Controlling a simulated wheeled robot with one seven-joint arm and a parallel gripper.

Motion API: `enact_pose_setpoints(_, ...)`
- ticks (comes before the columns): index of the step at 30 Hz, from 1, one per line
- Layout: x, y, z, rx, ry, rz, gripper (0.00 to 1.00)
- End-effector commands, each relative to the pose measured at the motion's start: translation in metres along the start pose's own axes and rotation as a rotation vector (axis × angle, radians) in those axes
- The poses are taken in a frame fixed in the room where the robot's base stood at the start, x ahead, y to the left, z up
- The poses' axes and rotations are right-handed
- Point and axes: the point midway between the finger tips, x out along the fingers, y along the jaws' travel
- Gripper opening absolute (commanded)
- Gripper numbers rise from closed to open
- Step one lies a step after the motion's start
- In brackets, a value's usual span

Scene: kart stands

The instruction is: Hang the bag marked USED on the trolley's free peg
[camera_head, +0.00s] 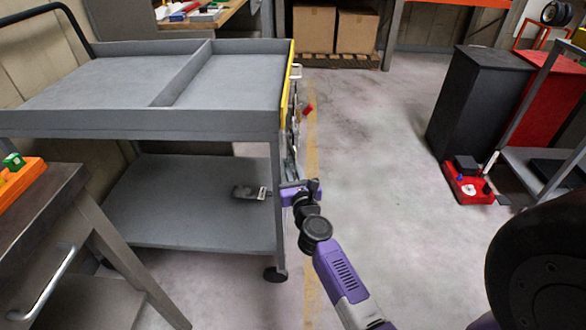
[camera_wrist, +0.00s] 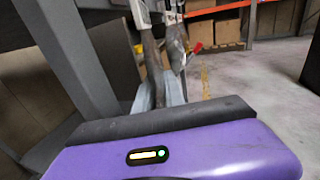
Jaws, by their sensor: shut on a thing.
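The grey trolley (camera_head: 195,125) stands at the left, with a yellow strip (camera_head: 289,80) along its right end. Small pale fittings (camera_head: 295,71) stick out there; I cannot tell which peg is free. My gripper (camera_head: 291,157) is beside that right end, below the top tray, with its fingers pointing away from me. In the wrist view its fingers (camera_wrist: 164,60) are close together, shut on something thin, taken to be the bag. The bag is mostly hidden and no USED mark is readable. A small red piece (camera_head: 308,110) shows just beyond the fingers, also in the wrist view (camera_wrist: 197,47).
A dark item with a white label (camera_head: 250,192) lies on the trolley's lower shelf. A workbench (camera_head: 65,205) is near left. A black cabinet (camera_head: 480,100) and a red tray (camera_head: 468,185) stand at right. Cardboard boxes (camera_head: 335,29) are at the back. The floor between is clear.

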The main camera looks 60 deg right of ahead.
Motion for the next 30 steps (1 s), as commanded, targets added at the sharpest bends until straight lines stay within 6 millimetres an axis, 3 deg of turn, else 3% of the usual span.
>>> enact_pose_setpoints(13,0.000,0.000,0.000,0.000,0.000,0.000,0.00)
enact_pose_setpoints(14,0.000,0.000,0.000,0.000,0.000,0.000,0.20)
enact_pose_setpoints(17,0.000,0.000,0.000,0.000,0.000,0.000,0.40)
enact_pose_setpoints(26,-0.001,0.000,0.000,0.000,0.001,0.000,0.40)
enact_pose_setpoints(30,-0.011,0.001,-0.001,0.000,0.002,0.001,0.40)
